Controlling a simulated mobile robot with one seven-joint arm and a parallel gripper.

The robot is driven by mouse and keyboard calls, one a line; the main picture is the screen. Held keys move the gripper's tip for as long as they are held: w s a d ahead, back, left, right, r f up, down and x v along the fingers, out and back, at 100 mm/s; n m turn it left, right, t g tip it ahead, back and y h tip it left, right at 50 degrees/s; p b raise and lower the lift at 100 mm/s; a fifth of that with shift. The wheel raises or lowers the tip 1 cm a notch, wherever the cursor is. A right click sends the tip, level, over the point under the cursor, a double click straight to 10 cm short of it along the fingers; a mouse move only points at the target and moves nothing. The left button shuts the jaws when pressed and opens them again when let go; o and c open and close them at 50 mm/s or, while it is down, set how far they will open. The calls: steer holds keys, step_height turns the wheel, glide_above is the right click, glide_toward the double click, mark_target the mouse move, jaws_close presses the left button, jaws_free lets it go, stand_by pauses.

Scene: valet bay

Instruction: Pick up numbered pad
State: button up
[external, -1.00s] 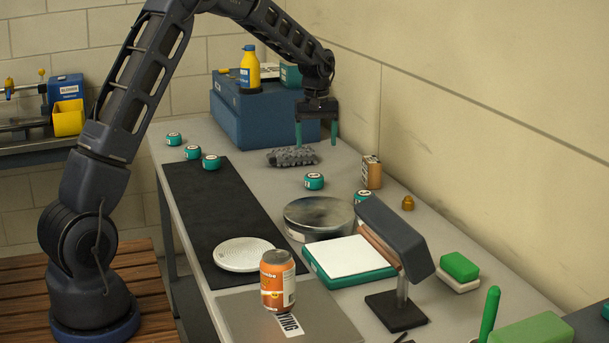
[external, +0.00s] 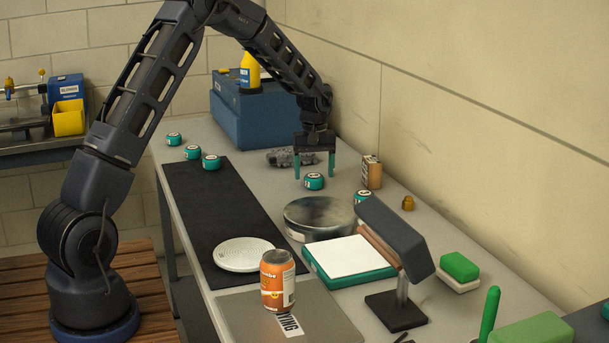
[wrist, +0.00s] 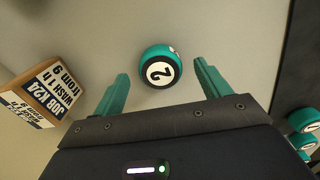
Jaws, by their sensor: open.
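A round teal numbered pad (external: 314,182) stands on the grey bench. In the wrist view this pad (wrist: 160,68) shows a white face with a black 2, ahead of and between my finger lines. My gripper (external: 315,167) points down with its teal fingers apart, close above the pad or just behind it; the exact height is hard to tell. In the wrist view nothing is held between the fingers. Another teal pad (external: 361,197) stands to the right, partly hidden. Several more stand at the left bench edge, one of them the pad (external: 211,162) by the black mat.
A brown labelled box (external: 372,172) stands close to the right of my gripper, and also shows in the wrist view (wrist: 22,110). A round metal tin (external: 318,228) is in front. A grey bumpy object (external: 277,158) and blue case (external: 230,122) lie behind. The wall is close right.

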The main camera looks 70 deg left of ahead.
step_height(320, 180, down, 2)
steer(key=shift+f, duration=0.15)
steer(key=shift+c, duration=0.5)
steer(key=c, duration=1)
steer(key=shift+o, duration=0.2)
